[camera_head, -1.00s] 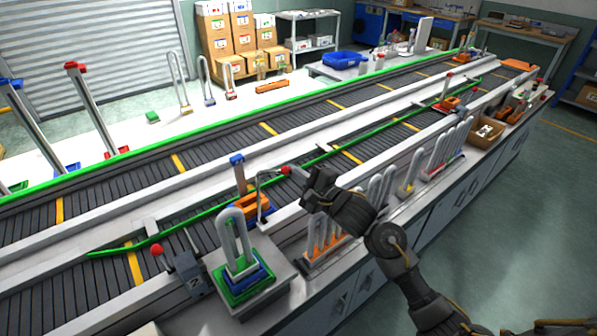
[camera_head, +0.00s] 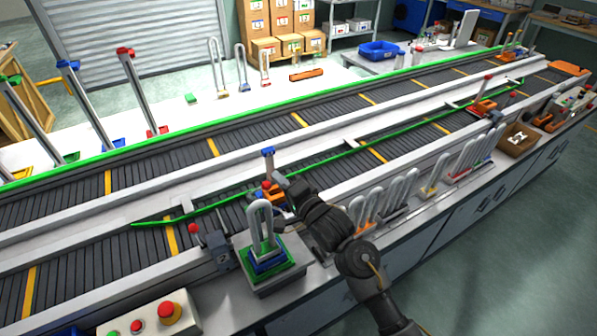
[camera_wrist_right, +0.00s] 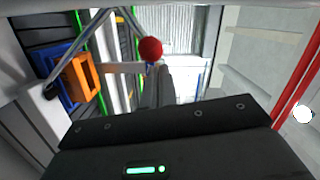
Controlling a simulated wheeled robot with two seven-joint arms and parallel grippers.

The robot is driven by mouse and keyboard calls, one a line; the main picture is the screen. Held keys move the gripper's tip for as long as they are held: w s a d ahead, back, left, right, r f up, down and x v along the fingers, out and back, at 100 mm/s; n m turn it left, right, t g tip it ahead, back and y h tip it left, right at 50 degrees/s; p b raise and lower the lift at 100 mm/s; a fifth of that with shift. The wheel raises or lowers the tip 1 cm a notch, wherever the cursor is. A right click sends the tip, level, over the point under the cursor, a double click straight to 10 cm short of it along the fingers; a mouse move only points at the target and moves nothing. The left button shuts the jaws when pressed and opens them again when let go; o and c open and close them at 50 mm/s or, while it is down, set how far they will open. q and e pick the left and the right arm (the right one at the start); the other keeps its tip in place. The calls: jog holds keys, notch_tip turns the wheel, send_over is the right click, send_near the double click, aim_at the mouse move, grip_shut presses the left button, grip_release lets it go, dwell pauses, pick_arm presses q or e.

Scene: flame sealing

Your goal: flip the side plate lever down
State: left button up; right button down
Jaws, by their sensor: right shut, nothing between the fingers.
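My right gripper (camera_head: 279,178) is shut and empty beside the orange-and-blue fixture (camera_head: 275,195) at the near conveyor. A lever with a red ball knob (camera_head: 267,185) stands at this fixture, right by the fingertips; the gripper hides part of it in the head view. In the right wrist view the red knob (camera_wrist_right: 150,48) sits at the end of thin metal rods, just beyond the shut fingers (camera_wrist_right: 158,85); I cannot tell whether they touch. The fixture's orange block (camera_wrist_right: 80,78) is to the left there. My left gripper is not in view.
A second red-knobbed lever (camera_head: 194,229) stands to the left on a grey box. A green-and-blue base with a clear U-shaped tube (camera_head: 262,225) is close in front. Several U-tubes in racks (camera_head: 430,188) line the near edge to the right. A green rail (camera_head: 340,156) runs behind.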

jog(key=shift+s+a+f, duration=0.2)
jog(key=shift+s+a, duration=0.2)
jog(key=shift+a, duration=0.3)
jog(key=b+v, duration=0.2)
jog(key=v, duration=0.9)
jog(key=shift+f, duration=0.1)
